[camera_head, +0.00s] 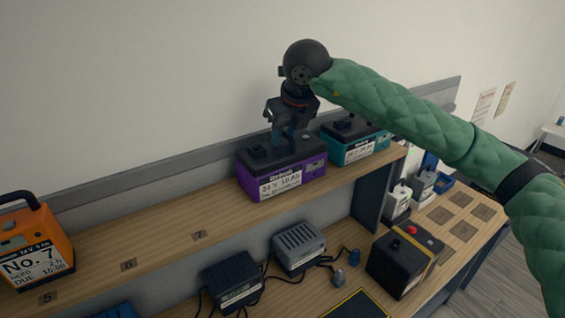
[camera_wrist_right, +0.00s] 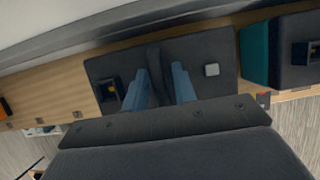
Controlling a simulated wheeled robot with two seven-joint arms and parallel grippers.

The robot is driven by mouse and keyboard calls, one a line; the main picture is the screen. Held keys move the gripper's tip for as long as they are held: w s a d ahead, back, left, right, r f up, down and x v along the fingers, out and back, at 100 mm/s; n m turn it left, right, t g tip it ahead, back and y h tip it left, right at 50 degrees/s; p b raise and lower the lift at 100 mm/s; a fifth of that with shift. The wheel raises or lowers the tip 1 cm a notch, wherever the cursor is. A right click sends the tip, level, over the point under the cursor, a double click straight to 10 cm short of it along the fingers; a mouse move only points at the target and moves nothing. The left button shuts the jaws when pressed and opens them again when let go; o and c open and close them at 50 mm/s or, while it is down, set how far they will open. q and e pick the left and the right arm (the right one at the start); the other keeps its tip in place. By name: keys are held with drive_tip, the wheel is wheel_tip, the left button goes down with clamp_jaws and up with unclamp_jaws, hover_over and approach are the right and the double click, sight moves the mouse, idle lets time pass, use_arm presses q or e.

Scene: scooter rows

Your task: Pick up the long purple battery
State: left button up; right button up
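The long purple battery (camera_head: 312,171) stands upright on the wooden upper shelf, with a black top and a white label on its front. My right gripper (camera_head: 286,136) points down onto its top from above. In the right wrist view the battery's black top (camera_wrist_right: 215,60) lies below the two blue-grey fingers of my right gripper (camera_wrist_right: 161,82). The dark handle (camera_wrist_right: 154,65) runs between the fingers. The fingers stand apart, with a gap showing on the right side of the handle. My left gripper is not in view.
A teal battery (camera_head: 352,148) stands close to the right of the purple one. An orange battery (camera_head: 36,246) is at the far left of the shelf (camera_head: 150,247). Below are grey and black chargers (camera_head: 299,246) and a black-and-yellow battery (camera_head: 402,262). The shelf left of the purple battery is clear.

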clamp_jaws()
drive_tip(key=shift+r, duration=0.1)
idle(1.0)
